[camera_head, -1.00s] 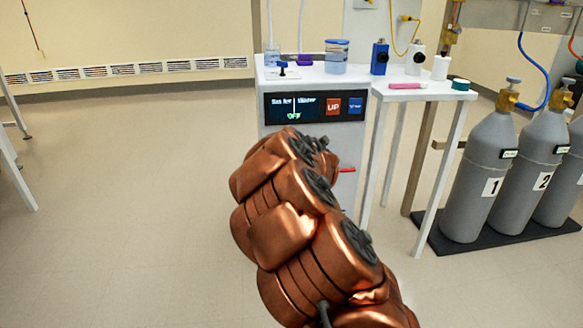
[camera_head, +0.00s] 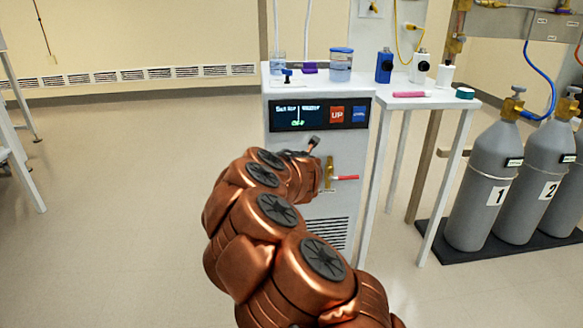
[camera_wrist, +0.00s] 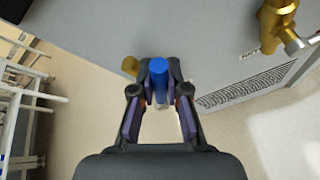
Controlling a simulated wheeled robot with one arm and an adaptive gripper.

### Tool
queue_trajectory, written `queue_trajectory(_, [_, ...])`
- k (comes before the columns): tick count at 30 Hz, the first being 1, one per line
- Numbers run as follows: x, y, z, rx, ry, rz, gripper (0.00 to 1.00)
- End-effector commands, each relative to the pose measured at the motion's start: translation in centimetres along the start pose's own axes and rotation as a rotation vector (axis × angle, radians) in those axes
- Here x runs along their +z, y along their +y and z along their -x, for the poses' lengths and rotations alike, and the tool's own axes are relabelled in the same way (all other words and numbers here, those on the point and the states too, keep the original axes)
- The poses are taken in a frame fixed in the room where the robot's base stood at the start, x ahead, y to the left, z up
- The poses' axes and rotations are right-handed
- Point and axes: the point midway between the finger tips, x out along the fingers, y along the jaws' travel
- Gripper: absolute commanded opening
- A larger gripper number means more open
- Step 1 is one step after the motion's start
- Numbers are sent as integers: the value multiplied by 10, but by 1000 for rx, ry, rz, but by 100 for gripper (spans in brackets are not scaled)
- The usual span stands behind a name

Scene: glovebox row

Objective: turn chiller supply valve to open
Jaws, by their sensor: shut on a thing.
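In the wrist view a blue valve lever (camera_wrist: 159,78) sits between the fingertips of my gripper (camera_wrist: 160,88), which is shut on it. A bit of brass (camera_wrist: 130,66) shows just left of the lever, beside the chiller's grey face.
A second valve with a brass body (camera_head: 329,172) and red lever (camera_head: 345,178) is on the chiller front, right of my arm. A side table (camera_head: 440,98) and grey gas cylinders (camera_head: 484,180) stand to the right. Floor at left is clear.

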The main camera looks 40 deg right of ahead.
Motion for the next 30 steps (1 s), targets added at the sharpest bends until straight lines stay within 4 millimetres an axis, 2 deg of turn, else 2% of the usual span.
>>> queue_trajectory(1, [-1,0,0,1,1,1,0])
queue_trajectory(2, [-1,0,0,1,1,0,15])
queue_trajectory(9, [0,0,0,1,1,0,40])
queue_trajectory(20, [0,0,2,1,0,0,40])
queue_trajectory(23, [0,0,8,0,0,1,40])
queue_trajectory(30, [0,1,38,2,-1,1,40])
